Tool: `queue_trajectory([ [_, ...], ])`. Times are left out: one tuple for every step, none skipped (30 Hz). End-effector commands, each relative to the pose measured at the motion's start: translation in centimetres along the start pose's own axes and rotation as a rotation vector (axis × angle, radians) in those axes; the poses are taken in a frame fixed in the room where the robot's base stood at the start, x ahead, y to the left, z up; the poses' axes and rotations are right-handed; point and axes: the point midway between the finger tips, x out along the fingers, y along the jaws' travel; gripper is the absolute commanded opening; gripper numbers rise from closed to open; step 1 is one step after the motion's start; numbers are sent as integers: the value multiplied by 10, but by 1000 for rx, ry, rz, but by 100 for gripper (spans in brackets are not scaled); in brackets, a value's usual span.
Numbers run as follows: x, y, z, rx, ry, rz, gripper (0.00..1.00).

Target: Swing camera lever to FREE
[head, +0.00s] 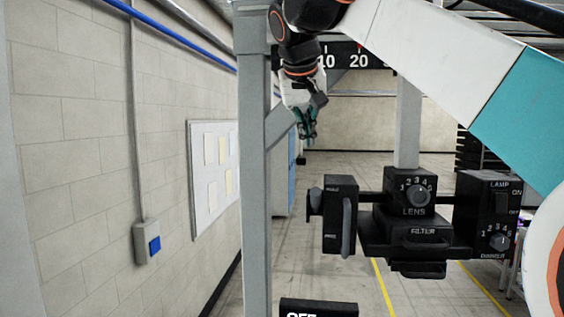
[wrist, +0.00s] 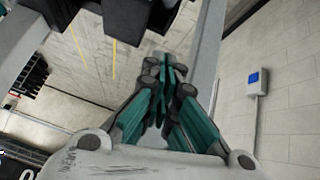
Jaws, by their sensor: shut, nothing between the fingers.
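In the head view, a black box (head: 331,216) hangs at the left end of the dark fixture. It carries a rounded grey lever (head: 346,226) that stands about upright along its right side. Small labels sit at its top and bottom, too small to read surely, so I cannot tell which is FREE. My gripper (head: 306,138) hangs above and left of this box, pointing down, apart from it. In the wrist view, my gripper's teal fingers (wrist: 166,75) are closed together with nothing between them. I cannot make out the lever there.
To the right are a LENS dial (head: 418,195), a FILTER drawer (head: 422,234) and a LAMP box (head: 486,215). A grey post (head: 254,160) stands left of my gripper. A numbered scale (head: 343,56) is above. A dark OFF panel (head: 318,308) is below.

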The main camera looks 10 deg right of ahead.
Motion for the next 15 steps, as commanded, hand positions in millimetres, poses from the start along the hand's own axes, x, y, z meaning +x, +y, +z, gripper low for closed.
queue_trajectory([
  [-2,0,-2,0,0,1,0],
  [-2,0,-2,0,0,1,0],
  [-2,0,-2,0,0,1,0],
  [-2,0,-2,0,1,1,0],
  [-2,0,-2,0,1,1,0],
  [-1,0,-2,1,1,1,0],
  [-1,0,-2,0,1,1,0],
  [-1,0,-2,1,1,1,0],
  [-1,0,-2,1,1,1,0],
  [-1,0,-2,1,1,1,0],
  [-1,0,-2,1,1,1,0],
  [-1,0,-2,1,1,1,0],
  [0,0,-2,1,0,1,0],
  [1,0,-2,1,0,1,0],
  [4,0,-2,1,0,1,0],
])
